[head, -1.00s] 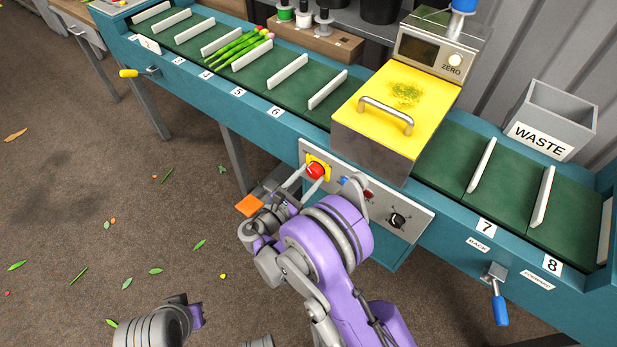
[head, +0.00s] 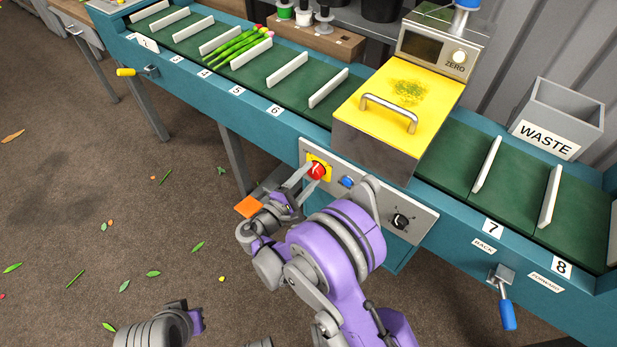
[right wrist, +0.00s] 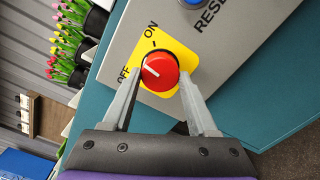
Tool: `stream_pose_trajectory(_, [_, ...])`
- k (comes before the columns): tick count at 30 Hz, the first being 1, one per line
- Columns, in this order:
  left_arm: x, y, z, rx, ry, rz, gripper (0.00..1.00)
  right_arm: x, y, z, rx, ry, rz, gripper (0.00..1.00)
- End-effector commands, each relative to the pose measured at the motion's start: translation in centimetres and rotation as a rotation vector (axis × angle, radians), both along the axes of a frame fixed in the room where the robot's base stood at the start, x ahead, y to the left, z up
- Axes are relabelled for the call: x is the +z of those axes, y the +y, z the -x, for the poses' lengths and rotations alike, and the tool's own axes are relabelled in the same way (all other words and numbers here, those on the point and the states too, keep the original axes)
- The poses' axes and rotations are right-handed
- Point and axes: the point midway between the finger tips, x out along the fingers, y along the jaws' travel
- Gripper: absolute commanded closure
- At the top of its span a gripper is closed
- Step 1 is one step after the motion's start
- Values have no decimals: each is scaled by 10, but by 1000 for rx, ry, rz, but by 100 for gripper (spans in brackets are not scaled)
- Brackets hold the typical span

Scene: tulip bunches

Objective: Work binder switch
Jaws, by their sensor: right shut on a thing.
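The red rotary switch (head: 316,171) sits on a yellow plate on the grey control panel of the conveyor's front. In the right wrist view the switch (right wrist: 160,71) lies between OFF and ON labels, and its white mark points toward the OFF side. My right gripper (head: 308,173) is shut on the switch, one finger on each side; its fingers show in the right wrist view too (right wrist: 160,82). A left arm part shows at the bottom left of the head view, but no left fingers show.
A blue button (head: 346,182) and a black knob (head: 400,221) are on the same panel. Tulips (head: 238,46) lie on the green slatted belt. A yellow-lidded box (head: 395,105) stands over the belt, with a WASTE bin (head: 555,120) at right.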

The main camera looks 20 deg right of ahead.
Motion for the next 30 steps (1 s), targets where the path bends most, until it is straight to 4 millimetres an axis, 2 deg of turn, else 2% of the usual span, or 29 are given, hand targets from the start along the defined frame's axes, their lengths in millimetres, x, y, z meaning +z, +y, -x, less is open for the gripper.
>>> stream_pose_trajectory(15, [-5,0,0,0,2,0,100,1,0,0,-1,-361,-282,97])
stream_pose_trajectory(30, [-5,0,-1,0,2,0,100,1,0,0,-1,-529,-413,97])
